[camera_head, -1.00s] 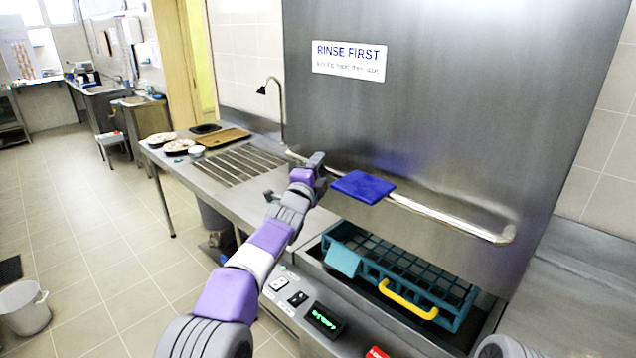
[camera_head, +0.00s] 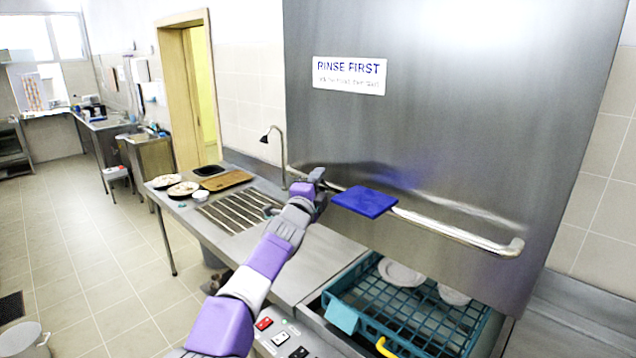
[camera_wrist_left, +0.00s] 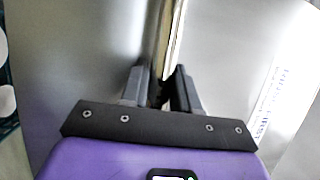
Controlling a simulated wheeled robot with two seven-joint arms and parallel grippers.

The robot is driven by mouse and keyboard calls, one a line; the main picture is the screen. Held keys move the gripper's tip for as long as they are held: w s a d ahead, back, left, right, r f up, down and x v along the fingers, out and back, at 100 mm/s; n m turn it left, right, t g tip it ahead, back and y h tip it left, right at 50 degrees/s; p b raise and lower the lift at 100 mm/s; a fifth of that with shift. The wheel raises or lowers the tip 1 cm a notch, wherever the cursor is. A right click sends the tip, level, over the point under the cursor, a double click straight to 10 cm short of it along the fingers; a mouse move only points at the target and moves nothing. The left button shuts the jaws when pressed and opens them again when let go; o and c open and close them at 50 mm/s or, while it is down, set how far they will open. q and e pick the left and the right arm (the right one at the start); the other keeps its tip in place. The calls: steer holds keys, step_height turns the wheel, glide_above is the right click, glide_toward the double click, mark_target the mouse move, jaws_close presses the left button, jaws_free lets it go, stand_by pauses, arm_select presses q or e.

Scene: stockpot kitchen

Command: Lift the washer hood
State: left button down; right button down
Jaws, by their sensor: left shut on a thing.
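The washer hood (camera_head: 440,120) is a large steel box with a "RINSE FIRST" sign. It stands raised above the washer bed, with a gap below its front edge. A steel bar handle (camera_head: 450,232) runs across its front. My left gripper (camera_head: 316,177) is at the bar's left end and is shut on it. In the left wrist view the bar (camera_wrist_left: 172,40) runs between the fingers (camera_wrist_left: 162,88). My right gripper is not in view.
Under the hood, a teal rack (camera_head: 400,318) with a yellow handle (camera_head: 385,347) holds white plates (camera_head: 400,273). A drainboard counter (camera_head: 215,233) with dishes, a brown tray (camera_head: 227,180) and a tap (camera_head: 270,140) is at left. A bin (camera_head: 22,340) stands on the floor.

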arm_select(q)
steer(key=shift+s+a+r, duration=0.1)
steer(key=shift+r, duration=0.4)
steer(key=c, duration=0.9)
jaws_free()
steer(key=shift+f, duration=0.15)
steer(key=shift+s+f+b, duration=0.3)
steer(key=shift+s+b, duration=0.15)
steer(key=shift+b, duration=0.25)
steer(key=b+v, duration=0.2)
steer(key=v, duration=0.1)
steer(key=b+v, duration=0.2)
steer(key=v, duration=0.1)
steer(key=shift+s+a+r, duration=0.2)
steer(key=shift+f, duration=0.1)
